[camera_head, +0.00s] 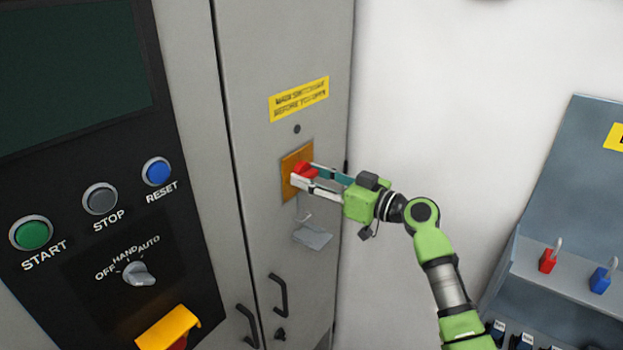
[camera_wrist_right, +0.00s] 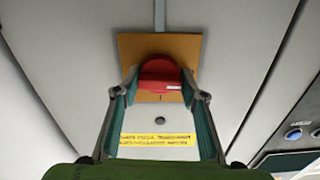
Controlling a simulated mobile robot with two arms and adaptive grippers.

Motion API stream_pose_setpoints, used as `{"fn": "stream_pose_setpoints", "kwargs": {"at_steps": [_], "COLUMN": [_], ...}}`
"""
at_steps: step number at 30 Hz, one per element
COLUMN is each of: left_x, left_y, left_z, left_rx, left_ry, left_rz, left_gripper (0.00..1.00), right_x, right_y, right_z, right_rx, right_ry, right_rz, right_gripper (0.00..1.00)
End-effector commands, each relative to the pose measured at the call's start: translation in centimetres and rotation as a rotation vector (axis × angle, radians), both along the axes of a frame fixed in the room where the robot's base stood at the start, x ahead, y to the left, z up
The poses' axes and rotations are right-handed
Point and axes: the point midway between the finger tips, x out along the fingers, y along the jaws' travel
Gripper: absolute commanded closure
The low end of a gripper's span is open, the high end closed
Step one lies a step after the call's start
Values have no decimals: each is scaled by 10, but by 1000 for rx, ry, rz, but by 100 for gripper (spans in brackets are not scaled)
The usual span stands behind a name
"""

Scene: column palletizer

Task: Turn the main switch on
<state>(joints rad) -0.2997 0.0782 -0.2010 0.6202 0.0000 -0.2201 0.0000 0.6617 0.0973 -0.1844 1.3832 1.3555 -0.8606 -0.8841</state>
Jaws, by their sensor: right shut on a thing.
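The main switch is a red handle (camera_head: 304,170) on an orange-yellow plate (camera_head: 287,162) on the grey cabinet door. My right gripper (camera_head: 308,176) reaches it from the right in the head view, and its fingers are closed on the red handle. In the right wrist view the red handle (camera_wrist_right: 160,75) sits between the two fingertips (camera_wrist_right: 160,82), in front of the orange plate (camera_wrist_right: 190,48). The handle's exact turn position is hard to tell, as the fingers cover part of it. My left gripper is not in view.
A yellow warning label (camera_head: 299,99) is above the switch, and a grey tag (camera_head: 312,237) hangs below it. Black door handles (camera_head: 279,295) are lower down. A control panel (camera_head: 90,250) with buttons is at left. A grey board with red (camera_head: 547,261) and blue (camera_head: 600,281) padlocks stands at right.

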Motion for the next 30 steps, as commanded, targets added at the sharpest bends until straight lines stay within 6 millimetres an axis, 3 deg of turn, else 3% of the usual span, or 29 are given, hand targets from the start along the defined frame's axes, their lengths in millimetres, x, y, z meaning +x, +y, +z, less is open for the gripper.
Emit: {"fn": "stream_pose_setpoints", "kwargs": {"at_steps": [13,30], "left_x": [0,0], "left_y": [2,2], "left_z": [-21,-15], "left_rx": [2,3], "left_ry": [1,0], "left_rz": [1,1], "left_gripper": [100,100], "right_x": [0,0], "right_y": [0,0], "right_z": [-2,1], "right_rx": [218,536], "right_ry": [299,741], "right_rz": [0,1], "right_gripper": [82,82]}}
